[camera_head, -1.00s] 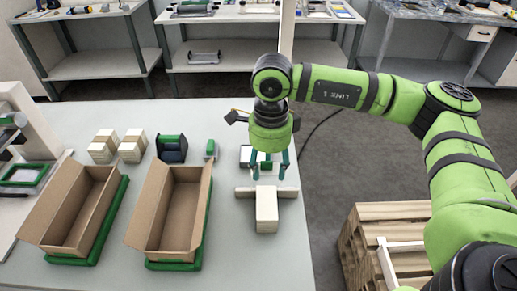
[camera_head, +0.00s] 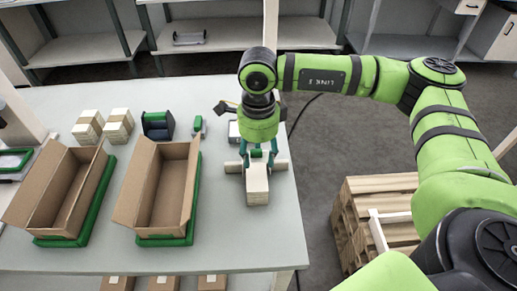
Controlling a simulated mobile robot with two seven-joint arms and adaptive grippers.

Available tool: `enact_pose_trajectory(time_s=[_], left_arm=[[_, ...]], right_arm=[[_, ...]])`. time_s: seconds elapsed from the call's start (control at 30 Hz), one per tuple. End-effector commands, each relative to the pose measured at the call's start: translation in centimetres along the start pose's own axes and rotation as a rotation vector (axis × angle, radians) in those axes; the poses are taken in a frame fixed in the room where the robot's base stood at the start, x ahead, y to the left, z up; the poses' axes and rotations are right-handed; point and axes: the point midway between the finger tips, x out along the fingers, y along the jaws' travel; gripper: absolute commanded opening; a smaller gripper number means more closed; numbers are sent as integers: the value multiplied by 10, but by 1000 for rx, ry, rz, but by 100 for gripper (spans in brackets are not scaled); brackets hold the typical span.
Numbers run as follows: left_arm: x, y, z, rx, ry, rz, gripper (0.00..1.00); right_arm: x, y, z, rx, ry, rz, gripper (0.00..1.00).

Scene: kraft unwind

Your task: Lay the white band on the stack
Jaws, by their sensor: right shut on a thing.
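The stack (camera_head: 257,190) is a pale, light-wood-coloured block at the right part of the table. It lies against a pale crosspiece (camera_head: 281,165) at its back end. My right gripper (camera_head: 258,165) points down over the back end of the stack. Its teal fingers stand apart on either side, shut on the white band. The band is small and mostly hidden between the fingers, and I cannot tell whether it touches the stack. My left gripper is not in view.
Two open cardboard boxes (camera_head: 185,200) (camera_head: 87,190) sit on green trays to the left. Two banded stacks (camera_head: 88,127) (camera_head: 119,125), a dark blue and green holder (camera_head: 157,124) and a small green item (camera_head: 198,126) stand behind. A wooden pallet stack (camera_head: 350,215) is right of the table.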

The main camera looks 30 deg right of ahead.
Motion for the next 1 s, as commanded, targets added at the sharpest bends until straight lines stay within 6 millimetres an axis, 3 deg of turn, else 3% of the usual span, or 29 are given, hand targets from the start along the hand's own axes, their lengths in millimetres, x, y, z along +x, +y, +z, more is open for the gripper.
enact_pose_trajectory(time_s=[0.43,1.0], left_arm=[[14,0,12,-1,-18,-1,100],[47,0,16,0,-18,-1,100]], right_arm=[[29,0,-1,1,2,2,37],[60,0,0,-1,1,0,37]])
